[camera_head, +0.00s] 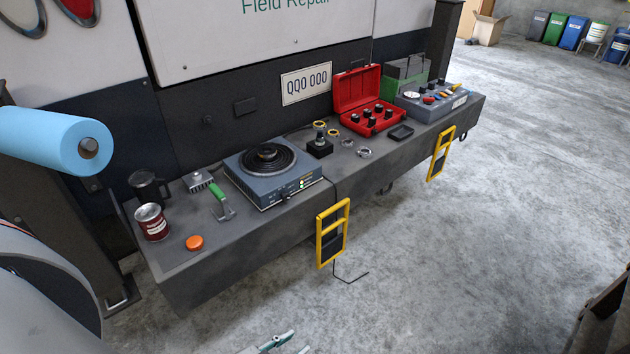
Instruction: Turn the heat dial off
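The hot plate (255,188) is a blue-grey box with a black round coil burner (267,157) on top. It sits on the dark metal ledge, left of the middle. A small dark dial (285,197) is on its front panel, beside small lit green and yellow marks (302,184). The dial's setting is too small to read. My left gripper (284,344) shows only in part at the bottom edge, with grey and teal finger parts. It is low, in front of the ledge and well apart from the hot plate. Its opening cannot be made out. My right gripper is not in view.
Yellow steps (319,240) hang at the front edge. The concrete floor ahead is clear.

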